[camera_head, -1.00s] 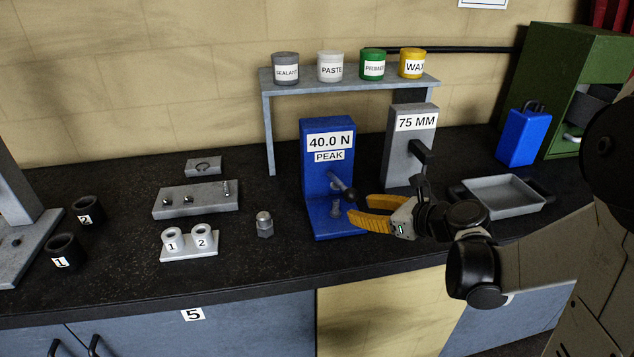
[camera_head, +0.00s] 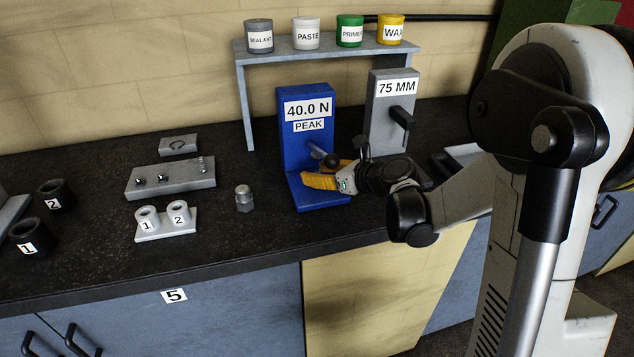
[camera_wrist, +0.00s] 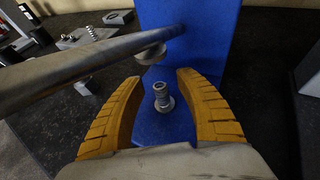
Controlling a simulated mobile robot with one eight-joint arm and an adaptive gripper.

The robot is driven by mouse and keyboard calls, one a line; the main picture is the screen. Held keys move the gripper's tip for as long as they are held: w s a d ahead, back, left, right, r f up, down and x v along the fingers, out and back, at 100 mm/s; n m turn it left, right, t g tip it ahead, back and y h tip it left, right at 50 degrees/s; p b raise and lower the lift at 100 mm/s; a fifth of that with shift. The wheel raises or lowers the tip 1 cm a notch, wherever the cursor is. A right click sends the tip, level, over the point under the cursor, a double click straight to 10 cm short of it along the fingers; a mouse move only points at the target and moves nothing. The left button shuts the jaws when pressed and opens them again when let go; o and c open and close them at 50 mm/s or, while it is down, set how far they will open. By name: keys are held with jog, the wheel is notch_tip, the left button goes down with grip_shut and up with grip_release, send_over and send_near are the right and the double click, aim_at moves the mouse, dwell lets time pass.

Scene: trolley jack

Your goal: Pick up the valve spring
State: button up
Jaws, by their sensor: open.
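The valve spring (camera_wrist: 162,98) stands upright on the base of the blue 40.0 N tester (camera_head: 305,130), whose plate also shows in the wrist view (camera_wrist: 195,45). My gripper (camera_head: 314,174) is at the tester base, beneath the lever. In the wrist view its yellow fingers (camera_wrist: 158,85) are open, one on each side of the spring, with gaps between. The spring is hidden by the fingers in the head view. The tester's lever (camera_wrist: 75,70) and its round presser (camera_wrist: 150,54) are close above and beyond the spring.
A grey 75 MM gauge (camera_head: 390,115) stands right of the tester. A hex-shaped metal part (camera_head: 244,198), a white two-cup holder (camera_head: 165,225) and a grey block (camera_head: 170,180) stand left. A shelf (camera_head: 330,48) with several jars is behind. Counter between block and tester is largely clear.

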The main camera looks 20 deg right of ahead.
jog(key=shift+s, duration=0.1)
jog(key=shift+c, duration=0.8)
grip_shut()
jog(key=shift+r, duration=0.1)
jog(key=shift+s+d+r+p, duration=0.1)
jog(key=shift+r+p, duration=0.65)
jog(key=shift+r, duration=0.15)
jog(key=s+d+p, duration=0.1)
jog(key=s+d, duration=0.2)
jog(key=s, duration=0.1)
jog(key=s+d+p, duration=0.1)
jog(key=s+d, duration=0.1)
jog(key=s, duration=0.3)
jog(key=s+d+p, duration=0.1)
jog(key=s+d, duration=0.2)
jog(key=s, duration=0.2)
jog(key=shift+s+d+f, duration=0.15)
jog(key=shift+s+d, duration=0.1)
jog(key=shift+d, duration=0.05)
jog(key=shift+s+d, duration=0.2)
jog(key=shift+s, duration=0.2)
